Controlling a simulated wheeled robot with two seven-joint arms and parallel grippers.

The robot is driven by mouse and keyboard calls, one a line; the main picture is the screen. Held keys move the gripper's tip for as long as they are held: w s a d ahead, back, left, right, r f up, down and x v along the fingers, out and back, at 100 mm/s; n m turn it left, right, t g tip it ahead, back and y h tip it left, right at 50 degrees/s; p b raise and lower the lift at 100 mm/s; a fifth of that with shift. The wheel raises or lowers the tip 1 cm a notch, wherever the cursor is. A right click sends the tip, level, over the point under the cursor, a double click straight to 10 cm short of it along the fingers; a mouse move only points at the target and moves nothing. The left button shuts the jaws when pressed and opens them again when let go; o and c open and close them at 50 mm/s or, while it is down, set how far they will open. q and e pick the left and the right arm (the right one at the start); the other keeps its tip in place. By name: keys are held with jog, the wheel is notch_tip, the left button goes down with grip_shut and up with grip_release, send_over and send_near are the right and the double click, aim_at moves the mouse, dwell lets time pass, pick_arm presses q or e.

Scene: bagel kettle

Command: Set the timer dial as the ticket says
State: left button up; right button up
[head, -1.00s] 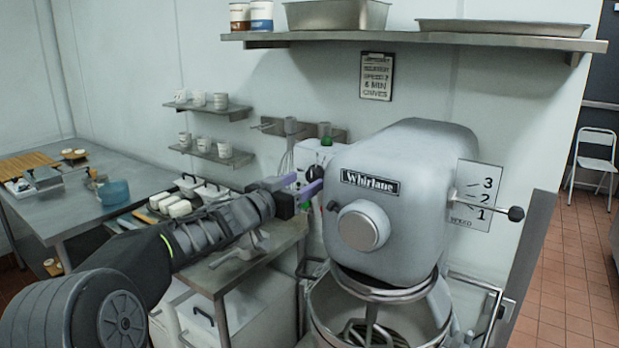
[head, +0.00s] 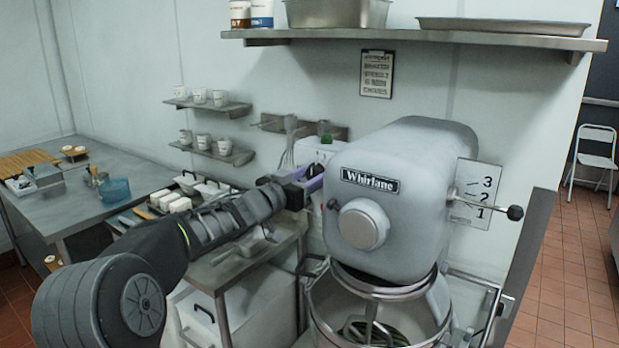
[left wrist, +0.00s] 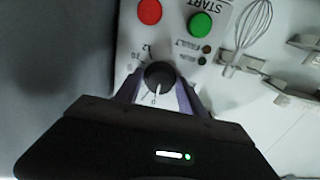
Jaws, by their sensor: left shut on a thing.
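The timer dial (left wrist: 160,76) is a dark round knob with a pale pointer line, on a white control panel (left wrist: 172,38) beside the mixer. My left gripper (left wrist: 157,92) is shut on the dial, one purple finger on each side. Numbers show partly around the dial; "12" is at its upper left. In the head view my left gripper (head: 308,182) is at the panel and hides the dial. The ticket (head: 377,74) is a clipboard on the wall; its text is too blurred now to read fully. My right gripper is out of view.
A red button (left wrist: 149,11) and a green START button (left wrist: 200,25) sit above the dial. The mixer (head: 395,190) with its speed lever (head: 515,212) stands right of the gripper. A whisk (left wrist: 247,28) hangs beside the panel.

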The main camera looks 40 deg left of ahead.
pick_arm(q)
jog(key=c, duration=0.3)
jog(key=shift+c, duration=0.2)
jog(key=shift+m, duration=0.4)
jog(key=shift+m+b, duration=2.5)
jog(key=shift+m, duration=4.1)
jog(key=o, duration=1.2)
